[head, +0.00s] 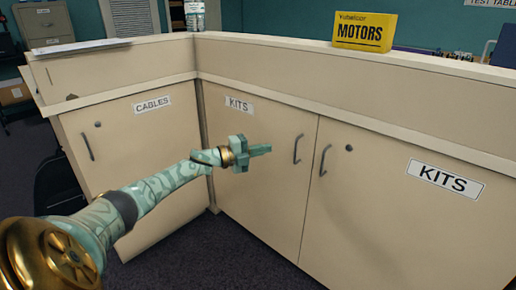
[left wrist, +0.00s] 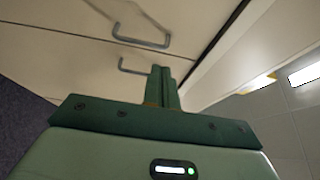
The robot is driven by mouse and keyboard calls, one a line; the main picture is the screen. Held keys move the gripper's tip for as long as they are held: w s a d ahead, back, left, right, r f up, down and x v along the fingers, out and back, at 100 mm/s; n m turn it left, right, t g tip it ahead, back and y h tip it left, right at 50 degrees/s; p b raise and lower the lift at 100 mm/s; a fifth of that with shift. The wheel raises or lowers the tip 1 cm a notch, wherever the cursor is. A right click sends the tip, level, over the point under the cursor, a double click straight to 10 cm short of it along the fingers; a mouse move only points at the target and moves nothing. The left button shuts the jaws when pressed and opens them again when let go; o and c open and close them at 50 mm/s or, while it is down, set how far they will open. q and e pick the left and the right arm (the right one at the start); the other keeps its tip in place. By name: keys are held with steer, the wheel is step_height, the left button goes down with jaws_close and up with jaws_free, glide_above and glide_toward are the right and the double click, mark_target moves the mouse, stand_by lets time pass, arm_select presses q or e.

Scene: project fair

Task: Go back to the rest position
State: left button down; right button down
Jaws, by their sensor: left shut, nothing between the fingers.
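My left arm comes in from the lower left in the head view. Its gripper (head: 262,150) is shut and empty, in front of the middle cabinet door (head: 255,195) labelled KITS. The fingertips point right, toward that door's handle (head: 297,149), with a gap in the picture between them. In the left wrist view the shut fingers (left wrist: 162,88) show close together near two grey door handles (left wrist: 140,40). I cannot tell how far the fingers are from the doors. My right gripper is in neither view.
An L-shaped beige counter (head: 330,70) with shut doors fills the front. The left door is labelled CABLES (head: 152,104); the right one is also labelled KITS (head: 445,179). A filing cabinet (head: 45,22) stands back left. Dark carpet (head: 225,255) is clear below.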

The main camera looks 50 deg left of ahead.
arm_select(q)
steer(key=shift+s+a, duration=0.25)
steer(key=shift+a, duration=0.35)
